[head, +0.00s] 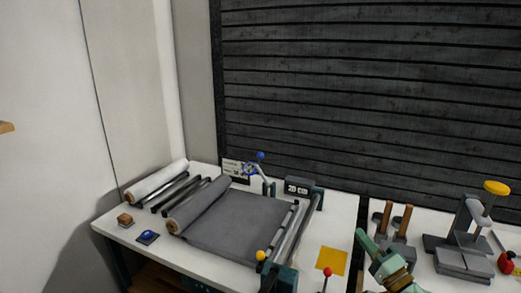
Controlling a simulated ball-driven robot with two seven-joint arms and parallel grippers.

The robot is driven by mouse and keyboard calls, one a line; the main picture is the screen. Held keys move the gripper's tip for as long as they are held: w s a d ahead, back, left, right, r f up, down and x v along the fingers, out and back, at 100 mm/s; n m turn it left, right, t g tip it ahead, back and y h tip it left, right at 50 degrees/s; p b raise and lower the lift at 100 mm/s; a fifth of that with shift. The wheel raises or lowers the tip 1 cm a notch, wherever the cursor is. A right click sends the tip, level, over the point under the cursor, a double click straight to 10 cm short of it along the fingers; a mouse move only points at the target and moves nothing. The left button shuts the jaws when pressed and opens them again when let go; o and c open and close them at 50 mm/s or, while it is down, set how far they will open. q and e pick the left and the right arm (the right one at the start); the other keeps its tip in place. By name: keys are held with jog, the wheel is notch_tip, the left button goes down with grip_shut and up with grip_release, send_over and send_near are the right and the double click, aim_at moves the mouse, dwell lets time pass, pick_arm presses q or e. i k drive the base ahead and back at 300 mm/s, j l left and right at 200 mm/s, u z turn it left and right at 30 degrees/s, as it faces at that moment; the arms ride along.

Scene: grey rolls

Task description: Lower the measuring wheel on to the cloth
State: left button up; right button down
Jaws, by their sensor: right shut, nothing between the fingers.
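The grey cloth (240,229) lies flat on the white table, drawn out from a grey roll (200,205) at its left. My right gripper (365,239), green, is shut and empty at the lower right, well away from the wheel. My left gripper is out of view.
A red-knobbed lever (327,272) and yellow square (331,261) lie between cloth and gripper. Wooden-handled tools (401,220) stand right.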

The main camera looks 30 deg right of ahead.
aim_at(259, 155)
jog(key=i+l, duration=0.15)
jog(key=i, duration=0.6)
jog(key=i+l, duration=0.15)
jog(key=i, duration=0.6)
